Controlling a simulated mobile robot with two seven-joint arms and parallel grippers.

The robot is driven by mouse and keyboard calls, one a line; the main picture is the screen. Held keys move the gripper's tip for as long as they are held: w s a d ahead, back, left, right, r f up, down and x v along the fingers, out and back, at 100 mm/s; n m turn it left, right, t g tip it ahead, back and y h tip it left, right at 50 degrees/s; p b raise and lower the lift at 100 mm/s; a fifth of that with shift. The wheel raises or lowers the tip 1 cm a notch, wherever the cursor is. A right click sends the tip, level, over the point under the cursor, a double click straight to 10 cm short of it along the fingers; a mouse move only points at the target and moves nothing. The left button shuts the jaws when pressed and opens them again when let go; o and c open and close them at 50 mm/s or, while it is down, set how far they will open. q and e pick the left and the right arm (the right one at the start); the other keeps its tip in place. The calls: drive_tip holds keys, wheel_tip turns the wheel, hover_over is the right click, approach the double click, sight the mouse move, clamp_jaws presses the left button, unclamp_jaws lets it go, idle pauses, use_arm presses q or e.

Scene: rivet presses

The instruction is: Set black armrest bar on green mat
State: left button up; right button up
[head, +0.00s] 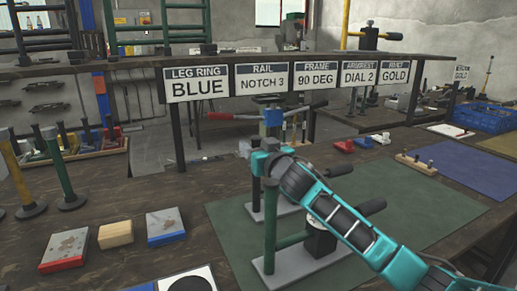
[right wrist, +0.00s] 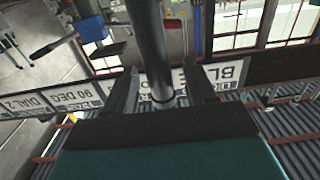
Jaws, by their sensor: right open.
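The green mat (head: 415,213) lies on the bench, with presses standing on it. My right gripper (head: 262,160) is over the mat at the near press, at the end of my teal arm; its fingertips are hard to make out in the head view. In the right wrist view the right gripper (right wrist: 166,82) is open, with a dark round bar (right wrist: 147,40) running between its two black fingers. I cannot tell whether this is the black armrest bar, or whether the fingers touch it. My left gripper is not in view.
Red, wooden (head: 116,234) and blue blocks lie to the left. Green and yellow posts stand at far left. A blue mat (head: 470,165) and a labelled shelf (head: 140,67) lie behind.

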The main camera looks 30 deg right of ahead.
drive_tip(key=s, duration=1.2)
drive_tip(key=shift+a, duration=0.35)
drive_tip(key=shift+r, duration=0.1)
